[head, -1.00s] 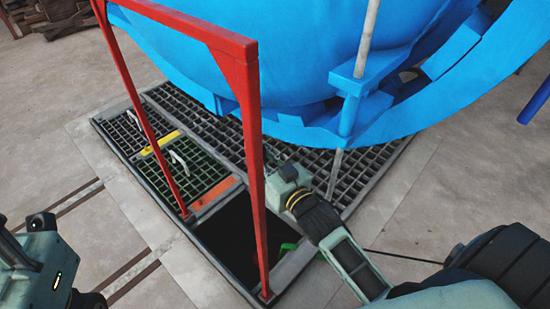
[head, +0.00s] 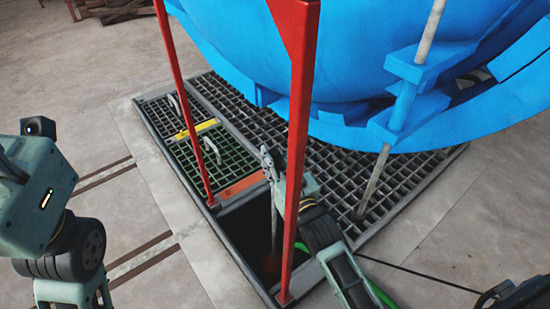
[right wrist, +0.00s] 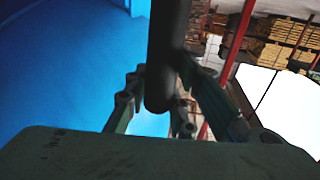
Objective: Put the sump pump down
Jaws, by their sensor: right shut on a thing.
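My right gripper (head: 270,165) is above the open pit (head: 240,225), behind a red post. In the right wrist view its fingers (right wrist: 155,95) are closed around a dark round bar (right wrist: 168,50). In the head view a thin upright rod (head: 275,220) runs down from the gripper into the pit. A dim reddish shape (head: 272,262), probably the sump pump, shows at its lower end; whether it touches the bottom is too dark to tell. My left arm (head: 45,205) is at the left edge, and its fingers cannot be made out clearly.
A red frame (head: 300,130) stands over the pit. Floor grating (head: 235,125) surrounds it, with a yellow strip (head: 195,130) and an orange strip (head: 242,187). A big blue vessel (head: 350,60) overhangs behind. A green hose (head: 380,294) lies near my right arm. Bare concrete is at left.

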